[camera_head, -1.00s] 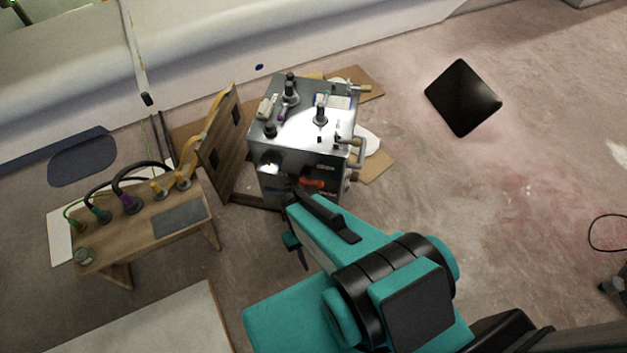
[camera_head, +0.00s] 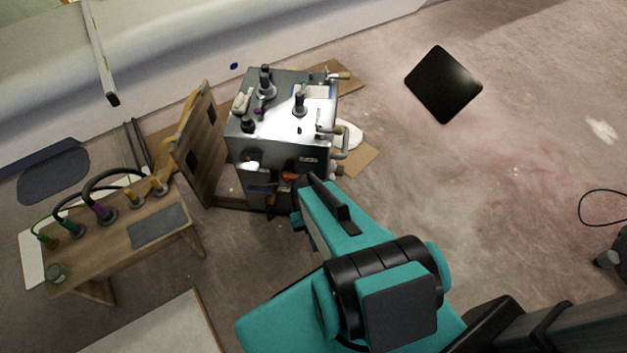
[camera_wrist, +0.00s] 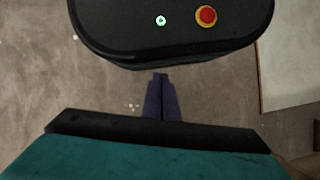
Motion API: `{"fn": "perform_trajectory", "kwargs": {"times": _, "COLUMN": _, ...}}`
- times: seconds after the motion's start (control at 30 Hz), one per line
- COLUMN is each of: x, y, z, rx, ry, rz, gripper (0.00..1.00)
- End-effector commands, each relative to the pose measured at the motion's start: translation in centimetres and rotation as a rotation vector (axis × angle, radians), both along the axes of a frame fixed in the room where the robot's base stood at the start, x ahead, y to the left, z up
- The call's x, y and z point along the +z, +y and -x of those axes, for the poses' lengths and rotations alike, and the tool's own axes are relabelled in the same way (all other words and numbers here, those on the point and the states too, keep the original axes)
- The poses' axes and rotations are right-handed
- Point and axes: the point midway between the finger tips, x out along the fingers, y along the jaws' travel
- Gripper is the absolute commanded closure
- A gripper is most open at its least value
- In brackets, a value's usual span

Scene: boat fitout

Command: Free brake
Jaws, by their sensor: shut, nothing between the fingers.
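A metal box-shaped unit (camera_head: 284,147) stands on the floor in the head view. It has black-knobbed levers (camera_head: 265,85) on top, handles on its right side and a red-orange part (camera_head: 291,176) low on its front. I cannot tell which part is the brake. My teal arm covers some of its lower front. My gripper shows in the wrist view, where its dark purple fingers (camera_wrist: 160,98) are together with nothing between them, above bare floor. In the head view the fingers are mostly hidden behind my arm, in front of the unit.
A wooden bench (camera_head: 115,240) with cables and connectors stands left of the unit. An upright wooden panel (camera_head: 198,150) stands between them. A black square (camera_head: 443,84) lies at the upper right, with open floor around it. A pale board (camera_head: 165,330) is at the lower left.

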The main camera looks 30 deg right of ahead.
Motion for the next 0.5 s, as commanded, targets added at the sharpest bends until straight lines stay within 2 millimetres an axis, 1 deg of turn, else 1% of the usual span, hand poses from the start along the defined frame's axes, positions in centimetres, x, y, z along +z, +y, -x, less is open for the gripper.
{"fn": "perform_trajectory", "kwargs": {"times": 0.03, "x": -1.3, "y": -1.1, "z": -0.5, "rx": -0.038, "ry": -0.011, "rz": -0.001, "gripper": 1.0}}
{"fn": "perform_trajectory", "kwargs": {"times": 0.5, "x": -5.8, "y": -9.2, "z": -4.3, "rx": -0.373, "ry": -0.112, "rz": -0.068, "gripper": 1.0}}
